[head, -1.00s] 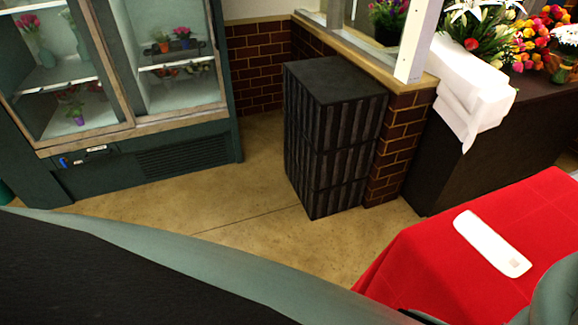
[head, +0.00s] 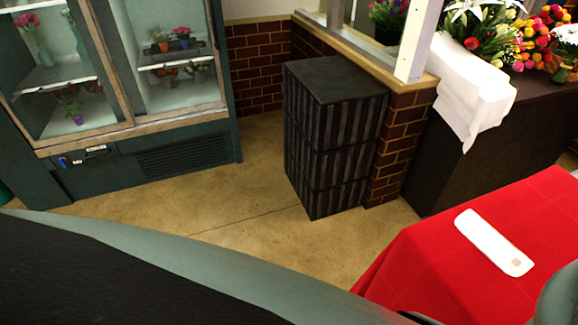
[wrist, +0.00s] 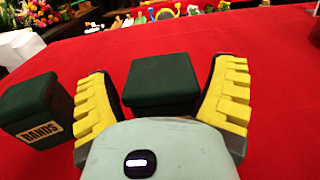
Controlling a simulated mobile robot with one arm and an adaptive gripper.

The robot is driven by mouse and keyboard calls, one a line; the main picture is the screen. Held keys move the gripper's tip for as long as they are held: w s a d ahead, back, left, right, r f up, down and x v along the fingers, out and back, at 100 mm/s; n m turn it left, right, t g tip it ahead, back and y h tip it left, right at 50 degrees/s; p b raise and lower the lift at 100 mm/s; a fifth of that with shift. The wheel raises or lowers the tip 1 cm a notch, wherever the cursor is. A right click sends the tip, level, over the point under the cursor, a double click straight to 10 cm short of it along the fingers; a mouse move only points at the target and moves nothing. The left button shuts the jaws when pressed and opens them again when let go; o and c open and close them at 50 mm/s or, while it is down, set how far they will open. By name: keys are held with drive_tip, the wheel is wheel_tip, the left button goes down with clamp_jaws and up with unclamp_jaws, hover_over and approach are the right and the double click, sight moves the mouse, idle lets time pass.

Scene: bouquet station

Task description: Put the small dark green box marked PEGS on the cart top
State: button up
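In the wrist view, a small dark green box (wrist: 162,82) stands on the red cloth between my gripper's yellow fingers; no marking shows on the side I see. My gripper (wrist: 163,85) looks open, with a finger on either side of this box and narrow gaps beside it. A second dark green box marked BANDS (wrist: 37,112) stands just left of the left finger. The word PEGS is not readable in any view. I cannot make out a cart top. The head view does not show the boxes or the fingers.
A red-covered table (head: 440,262) with a white oblong piece (head: 493,242) is at the lower right. Black stacked crates (head: 335,135), a brick half-wall (head: 405,130) and a glass-door flower cooler (head: 120,80) stand beyond. Floor (head: 240,205) between is clear.

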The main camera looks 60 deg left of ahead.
drive_tip(key=shift+o, duration=1.1)
drive_tip(key=shift+r, duration=0.1)
drive_tip(key=shift+s+r, duration=0.1)
drive_tip(key=b+v, duration=0.1)
drive_tip(key=v, duration=1)
drive_tip(key=shift+s+a, duration=0.2)
drive_tip(key=shift+s, duration=0.2)
